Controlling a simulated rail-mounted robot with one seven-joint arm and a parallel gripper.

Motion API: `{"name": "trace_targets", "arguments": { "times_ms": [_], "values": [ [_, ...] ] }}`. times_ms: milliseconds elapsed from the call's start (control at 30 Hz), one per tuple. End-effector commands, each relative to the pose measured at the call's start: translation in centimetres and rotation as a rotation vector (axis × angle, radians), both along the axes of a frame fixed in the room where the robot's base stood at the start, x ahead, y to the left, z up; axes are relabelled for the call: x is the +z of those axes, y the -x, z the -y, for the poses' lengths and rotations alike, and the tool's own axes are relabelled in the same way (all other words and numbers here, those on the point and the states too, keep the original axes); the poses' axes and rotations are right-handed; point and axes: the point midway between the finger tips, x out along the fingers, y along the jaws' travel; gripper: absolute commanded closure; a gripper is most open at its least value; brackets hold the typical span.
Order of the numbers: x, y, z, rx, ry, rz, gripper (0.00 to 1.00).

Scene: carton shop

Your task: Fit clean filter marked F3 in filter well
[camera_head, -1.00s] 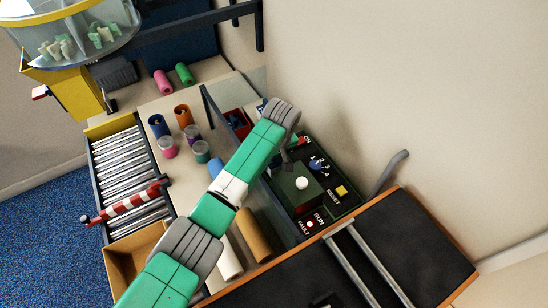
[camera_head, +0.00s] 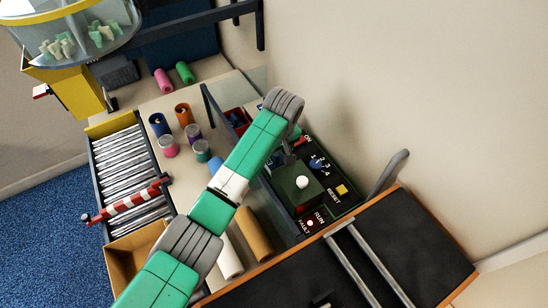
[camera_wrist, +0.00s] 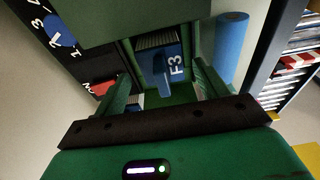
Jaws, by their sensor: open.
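A blue filter marked F3 (camera_wrist: 174,66) shows in the wrist view, with a pale pleated part and a blue tab (camera_wrist: 160,78) towards me. It lies ahead of my gripper (camera_wrist: 165,76), between the lines of the two green fingers. My gripper is open, with gaps seen on both sides of the filter; I cannot tell how far below the fingertips it is. Green surfaces surround the filter; I cannot tell whether they belong to the filter well. In the head view my arm hides the gripper and the filter.
A control panel (camera_head: 329,187) with a dial, buttons and a green block with a white knob (camera_head: 302,182) stands right of my arm. A blue roll (camera_wrist: 231,45) is right of the filter. A red bin (camera_head: 236,122), cans, coloured rolls and a roller conveyor (camera_head: 122,178) lie left.

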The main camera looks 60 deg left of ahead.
Motion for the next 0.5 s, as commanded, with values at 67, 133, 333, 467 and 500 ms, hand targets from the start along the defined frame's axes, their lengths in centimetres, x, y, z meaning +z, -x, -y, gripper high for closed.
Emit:
{"name": "trace_targets", "arguments": {
  "times_ms": [67, 133, 333, 467, 500],
  "values": [
    [2.3, -0.1, 0.3, -0.001, -0.002, 0.004, 0.27],
    [4.2, -0.2, 0.6, -0.001, -0.002, 0.004, 0.27],
    [7.9, -0.2, 1.1, 0.0, 0.0, 0.001, 0.27],
    [8.9, -0.2, 1.3, 0.0, -0.001, 0.0, 0.27],
    [9.1, -0.1, 1.3, 0.0, -0.001, -0.001, 0.27]
  ]
}}
